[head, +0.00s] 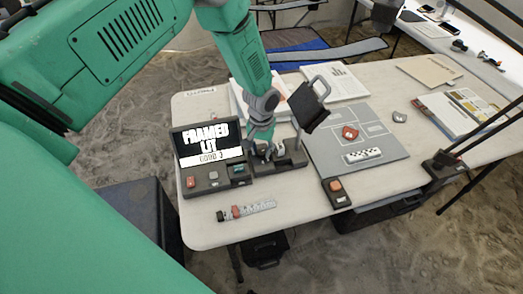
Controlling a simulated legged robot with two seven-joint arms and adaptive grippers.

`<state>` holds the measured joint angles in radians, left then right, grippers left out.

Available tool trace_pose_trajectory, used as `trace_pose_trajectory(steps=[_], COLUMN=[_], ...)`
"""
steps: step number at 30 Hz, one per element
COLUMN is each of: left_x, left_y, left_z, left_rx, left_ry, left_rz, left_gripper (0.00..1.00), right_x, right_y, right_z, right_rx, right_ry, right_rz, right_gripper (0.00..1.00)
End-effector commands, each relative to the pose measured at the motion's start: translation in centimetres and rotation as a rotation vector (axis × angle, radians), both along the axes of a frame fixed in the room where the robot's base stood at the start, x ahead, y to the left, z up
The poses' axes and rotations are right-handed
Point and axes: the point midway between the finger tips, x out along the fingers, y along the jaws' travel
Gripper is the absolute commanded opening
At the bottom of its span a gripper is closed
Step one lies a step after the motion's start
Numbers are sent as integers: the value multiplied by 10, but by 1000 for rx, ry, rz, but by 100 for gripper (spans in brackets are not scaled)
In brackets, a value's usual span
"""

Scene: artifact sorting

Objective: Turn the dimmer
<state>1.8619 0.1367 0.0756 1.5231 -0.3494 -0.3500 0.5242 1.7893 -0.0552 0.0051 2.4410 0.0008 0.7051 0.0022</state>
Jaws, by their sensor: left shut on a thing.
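My left gripper (264,143) points down at the black base (292,162) just right of a screen box (208,143). It is shut on a small part there, which I take to be the dimmer knob; the fingers hide most of it. A tilted black panel (308,106) with a grey handle stands behind the base, right of my gripper. My right gripper is not in view.
A grey board (385,158) holds a red piece (350,132) and a checkered scale bar (362,155). A black stand (440,165) is at the right.

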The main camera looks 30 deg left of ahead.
Motion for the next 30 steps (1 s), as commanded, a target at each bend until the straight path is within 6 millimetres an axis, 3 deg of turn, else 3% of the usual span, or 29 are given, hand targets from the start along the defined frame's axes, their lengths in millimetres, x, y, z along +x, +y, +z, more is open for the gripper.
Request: trace_pose_trajectory(steps=[11, 30], left_x=[-4, -1], left_y=[-3, -1], left_z=[-2, 0], left_rx=[-8, -4], left_ry=[5, -1], left_rz=[-108, -609], left_gripper=[0, 0], right_x=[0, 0], right_y=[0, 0], right_z=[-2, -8], right_rx=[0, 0], right_ry=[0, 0], right_rz=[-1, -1], right_gripper=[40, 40])
